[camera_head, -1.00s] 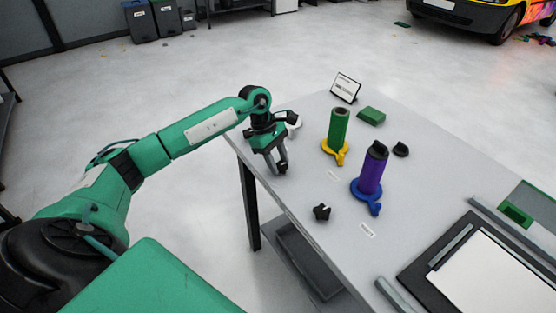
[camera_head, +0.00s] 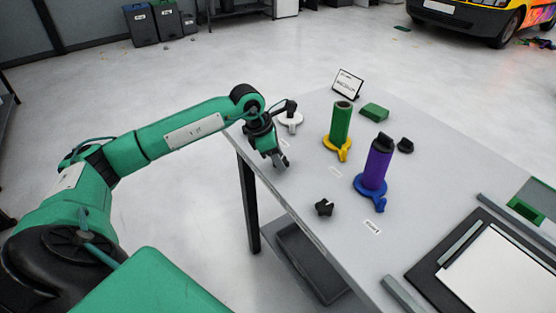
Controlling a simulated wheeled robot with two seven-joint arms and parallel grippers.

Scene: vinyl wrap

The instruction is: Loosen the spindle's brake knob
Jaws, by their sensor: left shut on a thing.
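My left gripper (camera_head: 281,164) is at the table's left edge, pointing down, with its fingers together. I cannot make out what is between them. A white spindle base (camera_head: 291,123) with a black top (camera_head: 291,106) stands just behind it, with no roll on it. A yellow base (camera_head: 339,153) carries a green roll (camera_head: 341,122). A blue base (camera_head: 376,203) carries a purple roll (camera_head: 377,167) with a black cap (camera_head: 383,140) on top. A loose black star-shaped knob (camera_head: 324,207) lies in front. I cannot tell which part is the brake knob. My right gripper is out of view.
On the grey table (camera_head: 300,190), a green block (camera_head: 375,112) and a loose black piece (camera_head: 405,145) lie behind the rolls. A sign (camera_head: 347,84) stands at the back. A black board with a white sheet (camera_head: 495,280) lies at the right front.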

